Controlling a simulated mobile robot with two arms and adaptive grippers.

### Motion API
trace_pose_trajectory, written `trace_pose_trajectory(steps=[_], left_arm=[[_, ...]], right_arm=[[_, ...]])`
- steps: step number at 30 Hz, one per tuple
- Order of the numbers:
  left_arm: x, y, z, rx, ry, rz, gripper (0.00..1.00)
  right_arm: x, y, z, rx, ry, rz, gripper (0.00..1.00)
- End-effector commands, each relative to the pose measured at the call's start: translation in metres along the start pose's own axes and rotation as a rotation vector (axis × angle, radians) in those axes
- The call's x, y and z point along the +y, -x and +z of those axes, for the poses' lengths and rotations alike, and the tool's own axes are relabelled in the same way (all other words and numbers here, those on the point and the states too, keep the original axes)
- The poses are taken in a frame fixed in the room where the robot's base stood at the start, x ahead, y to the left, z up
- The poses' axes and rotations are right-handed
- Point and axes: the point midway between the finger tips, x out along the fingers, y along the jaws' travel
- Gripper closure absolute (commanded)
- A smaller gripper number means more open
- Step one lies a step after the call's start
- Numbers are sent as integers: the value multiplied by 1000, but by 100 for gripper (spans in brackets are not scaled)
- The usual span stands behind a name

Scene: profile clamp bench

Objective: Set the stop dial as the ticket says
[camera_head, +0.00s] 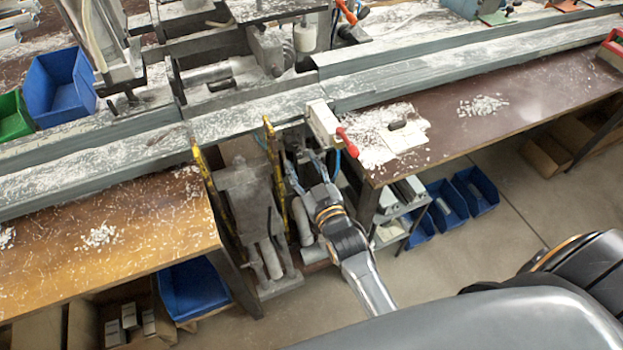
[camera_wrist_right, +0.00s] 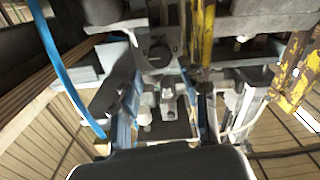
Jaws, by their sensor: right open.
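My right gripper (camera_head: 304,172) is open below the front edge of the long machine bed, in the gap between the two bench tops. Its two fingers also show spread apart in the right wrist view (camera_wrist_right: 163,84), with nothing between them. Ahead of them in that view is a grey block with a dark round knob (camera_wrist_right: 156,52), which may be the stop dial. I cannot read any setting on it. A pale sheet (camera_head: 408,141), strewn with shavings, lies on the right bench and may be the ticket; no writing is legible. My left gripper is not in view.
Yellow uprights (camera_head: 210,192) stand left of my right gripper, and a red-handled lever (camera_head: 347,142) sits close above it. The long grey bed (camera_head: 235,122) crosses behind. Blue bins (camera_head: 476,190) stand under the right bench (camera_head: 470,128). The floor in front is open.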

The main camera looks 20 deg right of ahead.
Motion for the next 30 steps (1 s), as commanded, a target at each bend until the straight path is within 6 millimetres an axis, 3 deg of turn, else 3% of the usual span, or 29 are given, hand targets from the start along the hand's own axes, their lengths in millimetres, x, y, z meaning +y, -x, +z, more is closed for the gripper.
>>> trace_pose_trajectory(steps=[3, 10, 30], left_arm=[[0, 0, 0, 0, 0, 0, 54], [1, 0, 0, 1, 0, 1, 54], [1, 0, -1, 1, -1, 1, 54]], right_arm=[[0, 26, 2, -4, 0, -1, 55], [0, 54, 1, -2, 0, 0, 55], [-1, 59, 4, -8, -1, -3, 55]])
